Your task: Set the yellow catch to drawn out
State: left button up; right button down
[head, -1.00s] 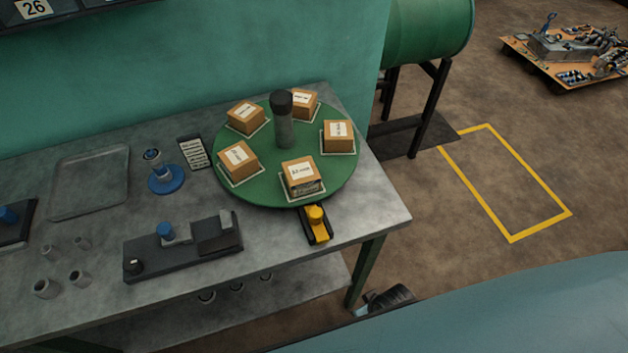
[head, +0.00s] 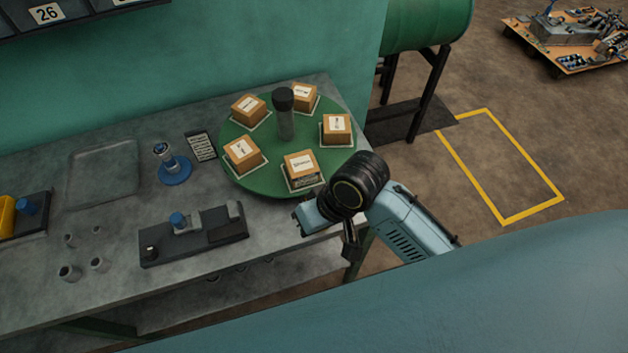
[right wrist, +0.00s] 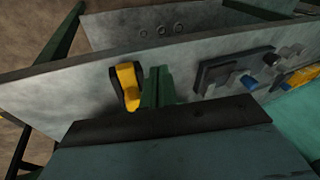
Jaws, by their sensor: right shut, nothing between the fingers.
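The yellow catch (right wrist: 128,86), on a dark mount, sits at the table edge in the right wrist view. In the head view my right arm covers it. My right gripper (head: 302,218) is over the front edge of the table beside the green turntable (head: 240,180). In the right wrist view its closed fingers (right wrist: 158,72) appear just right of the catch, with nothing between them. I cannot tell whether they touch it. My left gripper is in neither view.
Several boxes (head: 299,165) stand on the turntable around a dark-topped post (head: 284,115). A blue-based stand (head: 174,171), a tray (head: 103,172) and small cups (head: 69,272) are farther left.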

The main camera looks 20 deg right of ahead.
jog(key=w+a+r+g, duration=0.1)
jog(key=w+a, duration=0.1)
jog(key=w, duration=0.1)
notch_tip(320, 180, up, 7)
jog(key=m+g+h, duration=0.3)
jog(key=m+h, duration=0.1)
send_over(314, 185)
jog(key=shift+w+r, duration=0.2)
jog(key=shift+w, duration=0.05)
jog(key=shift+a, duration=0.1)
jog(key=x, duration=1)
jog(key=shift+s+a+p, duration=0.1)
jog(key=shift+s+p, duration=0.05)
jog(key=shift+p, duration=0.2)
